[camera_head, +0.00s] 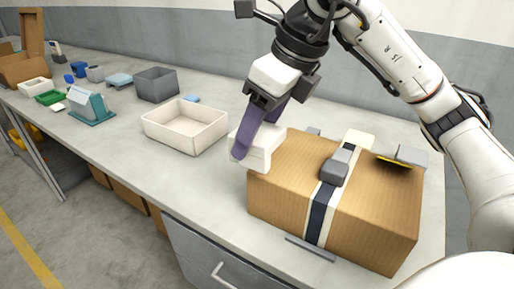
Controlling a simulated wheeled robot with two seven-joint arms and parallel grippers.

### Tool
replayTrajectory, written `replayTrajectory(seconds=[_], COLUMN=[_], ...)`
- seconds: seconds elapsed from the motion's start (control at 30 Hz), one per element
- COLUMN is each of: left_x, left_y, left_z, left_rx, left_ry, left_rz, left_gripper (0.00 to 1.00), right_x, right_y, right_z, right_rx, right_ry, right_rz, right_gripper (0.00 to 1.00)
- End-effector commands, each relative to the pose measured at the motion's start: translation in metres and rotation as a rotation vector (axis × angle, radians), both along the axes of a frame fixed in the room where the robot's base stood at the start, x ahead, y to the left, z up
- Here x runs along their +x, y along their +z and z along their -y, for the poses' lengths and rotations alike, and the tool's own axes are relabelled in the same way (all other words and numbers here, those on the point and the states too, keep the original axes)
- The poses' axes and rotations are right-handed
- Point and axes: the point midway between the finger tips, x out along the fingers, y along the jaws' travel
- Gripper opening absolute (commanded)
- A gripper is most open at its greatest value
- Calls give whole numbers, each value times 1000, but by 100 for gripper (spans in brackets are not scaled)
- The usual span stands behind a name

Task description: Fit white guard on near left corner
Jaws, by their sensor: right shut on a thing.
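The cardboard box (280,205) stands on the workbench with a dark and white strap (320,212) around it. My right gripper (257,138), with purple fingers, is shut on the white guard (269,154) at the box's left end, close to its near left corner. The guard overlaps the box's top left edge in the picture. I cannot tell whether it touches the box or sits just off it. The fingers hide part of the guard. My left gripper is not in view.
A grey buckle (337,167) sits on the strap. A grey guard (411,156) is at the far right corner of the box. An open cream tray (185,143) stands to the left, with a grey bin (157,85) behind it. Bare bench lies in front of the tray.

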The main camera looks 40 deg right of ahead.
Motion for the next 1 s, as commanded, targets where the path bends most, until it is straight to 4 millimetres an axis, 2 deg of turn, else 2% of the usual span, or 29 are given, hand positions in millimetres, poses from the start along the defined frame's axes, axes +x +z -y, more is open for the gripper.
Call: replayTrajectory(seconds=[0.1,0.2,0.53,0.57,0.67,1.0], left_x=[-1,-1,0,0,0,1], left_y=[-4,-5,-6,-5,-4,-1], left_z=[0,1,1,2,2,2], left_rx=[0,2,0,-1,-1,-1], left_ry=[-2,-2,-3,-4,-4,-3], left_rz=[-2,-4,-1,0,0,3], left_gripper=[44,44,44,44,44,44], right_x=[-1,-1,0,0,0,0], right_y=[-20,-30,-33,-33,-32,-29], right_z=[1,1,0,0,0,0], right_rx=[-2,-1,0,0,0,0], right_ry=[-1,0,1,1,1,1], right_rz=[-5,-3,0,0,-1,-1], right_gripper=[36,36,36,60,76,77])
